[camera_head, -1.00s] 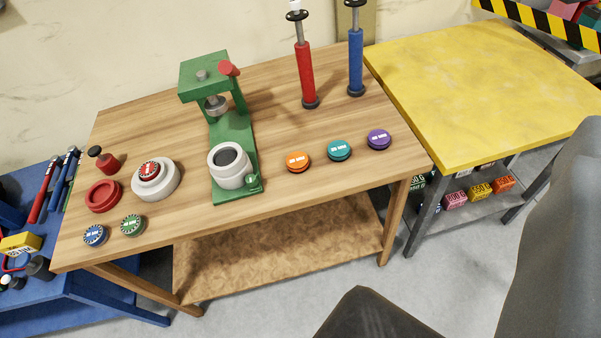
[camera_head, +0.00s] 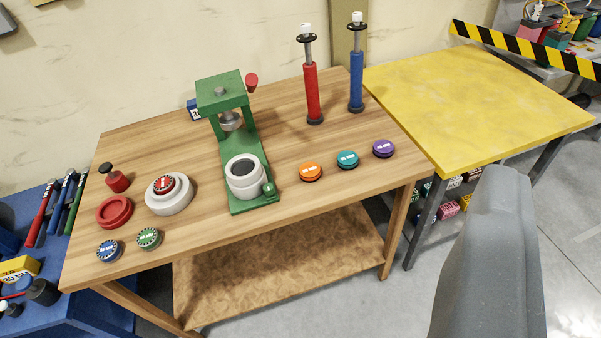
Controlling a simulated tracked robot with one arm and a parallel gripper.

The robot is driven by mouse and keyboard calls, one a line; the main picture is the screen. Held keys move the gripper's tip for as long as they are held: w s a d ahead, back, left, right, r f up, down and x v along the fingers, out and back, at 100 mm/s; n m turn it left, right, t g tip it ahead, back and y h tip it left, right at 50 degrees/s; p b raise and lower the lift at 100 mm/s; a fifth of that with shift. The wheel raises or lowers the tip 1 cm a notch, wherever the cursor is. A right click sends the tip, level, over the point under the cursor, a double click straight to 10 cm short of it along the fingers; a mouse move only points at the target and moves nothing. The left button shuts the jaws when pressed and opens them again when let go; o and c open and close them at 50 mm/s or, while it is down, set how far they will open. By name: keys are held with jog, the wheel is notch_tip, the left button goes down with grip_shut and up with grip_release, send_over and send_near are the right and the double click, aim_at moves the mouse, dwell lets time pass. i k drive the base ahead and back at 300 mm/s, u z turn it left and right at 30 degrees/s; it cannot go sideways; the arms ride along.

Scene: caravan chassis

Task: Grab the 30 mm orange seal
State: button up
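The orange seal (camera_head: 311,171) is a small round disc with a white label, lying flat near the front edge of the wooden workbench (camera_head: 290,205). The label is too small to read for certain. It is the leftmost of three discs, beside a teal one (camera_head: 347,159) and a purple one (camera_head: 383,148). A large grey rounded part, seemingly of my gripper (camera_head: 490,255), rises at the lower right, apart from the seal. Only this one part shows, so I cannot tell whether the gripper is open.
A green press (camera_head: 234,140) holding a white cup (camera_head: 245,178) stands left of the orange seal. Red (camera_head: 312,88) and blue (camera_head: 356,80) upright pumps stand behind the discs. A yellow table (camera_head: 475,105) is at the right. Bench around the seal is clear.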

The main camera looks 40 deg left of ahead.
aim_at(310, 172)
jog(key=i, duration=0.85)
jog(key=z, duration=0.05)
